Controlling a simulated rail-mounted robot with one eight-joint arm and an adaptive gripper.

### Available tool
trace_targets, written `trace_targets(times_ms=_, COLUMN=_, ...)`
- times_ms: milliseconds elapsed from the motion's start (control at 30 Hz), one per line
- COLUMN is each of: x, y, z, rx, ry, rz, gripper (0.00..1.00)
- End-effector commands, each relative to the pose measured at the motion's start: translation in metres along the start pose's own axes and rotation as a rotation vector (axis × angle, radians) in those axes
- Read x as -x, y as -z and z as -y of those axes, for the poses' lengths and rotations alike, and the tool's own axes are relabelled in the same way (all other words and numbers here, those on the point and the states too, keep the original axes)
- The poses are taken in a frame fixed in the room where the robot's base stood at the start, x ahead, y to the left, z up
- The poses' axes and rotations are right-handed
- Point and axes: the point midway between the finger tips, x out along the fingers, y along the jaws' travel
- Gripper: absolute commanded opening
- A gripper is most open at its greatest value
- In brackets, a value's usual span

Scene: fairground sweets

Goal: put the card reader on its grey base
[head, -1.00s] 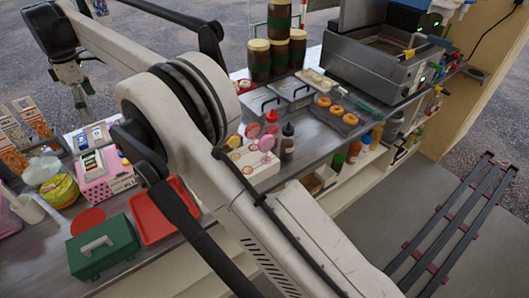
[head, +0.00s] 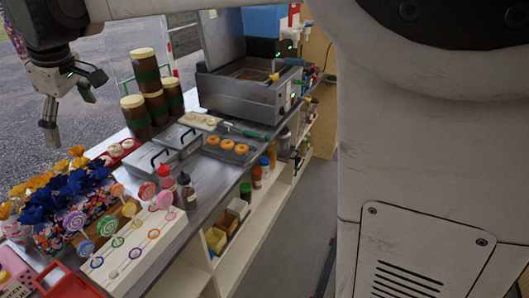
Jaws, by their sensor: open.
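I cannot make out the card reader or its grey base in the head view; they may be out of frame or hidden behind my arm. My gripper (head: 69,114) hangs at the upper left with its fingers spread. It is empty and in the air, in front of the grey ground beyond the counter in the picture. It appears apart from everything on the counter.
Blue and orange flowers (head: 62,190) and a white lollipop stand (head: 135,255) crowd the near counter. A red tray (head: 68,285) and pink box (head: 12,272) are cut off lower left. Brown jars (head: 136,117), doughnuts (head: 227,145) and a fryer (head: 245,92) stand farther back.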

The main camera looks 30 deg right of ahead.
Motion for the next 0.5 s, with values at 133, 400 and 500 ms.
trace_targets(times_ms=133, x=0.018, y=-0.062, z=-0.001, rx=-0.131, ry=-0.037, rz=-0.023, gripper=0.98)
trace_targets(times_ms=400, x=0.032, y=-0.168, z=0.009, rx=-0.373, ry=-0.105, rz=-0.073, gripper=0.98)
trace_targets(times_ms=500, x=0.032, y=-0.206, z=0.018, rx=-0.462, ry=-0.13, rz=-0.093, gripper=0.98)
